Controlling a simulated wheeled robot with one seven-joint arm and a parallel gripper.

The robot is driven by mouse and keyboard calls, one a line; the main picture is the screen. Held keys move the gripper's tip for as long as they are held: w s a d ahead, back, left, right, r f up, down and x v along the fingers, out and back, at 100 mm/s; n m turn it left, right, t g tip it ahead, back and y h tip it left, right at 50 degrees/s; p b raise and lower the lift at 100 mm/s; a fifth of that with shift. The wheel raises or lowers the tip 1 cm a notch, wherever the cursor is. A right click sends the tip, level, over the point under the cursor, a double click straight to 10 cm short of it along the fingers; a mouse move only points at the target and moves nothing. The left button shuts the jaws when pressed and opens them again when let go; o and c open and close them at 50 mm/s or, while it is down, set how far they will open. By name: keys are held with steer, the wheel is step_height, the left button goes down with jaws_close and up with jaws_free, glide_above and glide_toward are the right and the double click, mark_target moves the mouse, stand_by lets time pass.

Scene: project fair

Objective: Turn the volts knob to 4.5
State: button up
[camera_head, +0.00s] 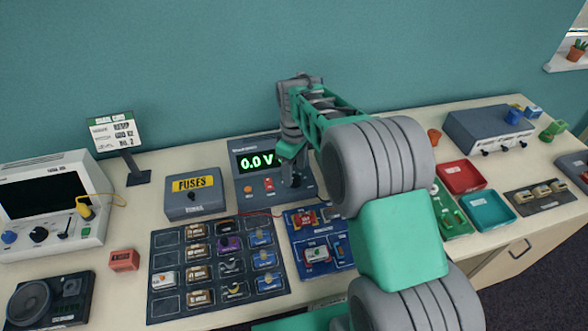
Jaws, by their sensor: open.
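The power supply (245,188) stands against the wall behind the boards, a dark blue-grey box. Its green display (257,162) reads 0.0 V. Two small red controls show on its front below the display. The volts knob is not clearly visible; my gripper and arm cover the right part of the front. My gripper (292,178) points down at that right part of the supply, with its fingers small and dark against the panel. It is open. Whether the fingers are around the knob or touching it, I cannot tell.
A fuses box (194,194) stands left of the supply. A dark component board (160,272) and a blue circuit board (299,240) lie in front, with a red wire near them. Red (461,176) and teal (488,210) trays lie right of my arm.

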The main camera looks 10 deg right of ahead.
mark_target(294, 180)
steer(key=shift+f, duration=1.25)
jaws_close()
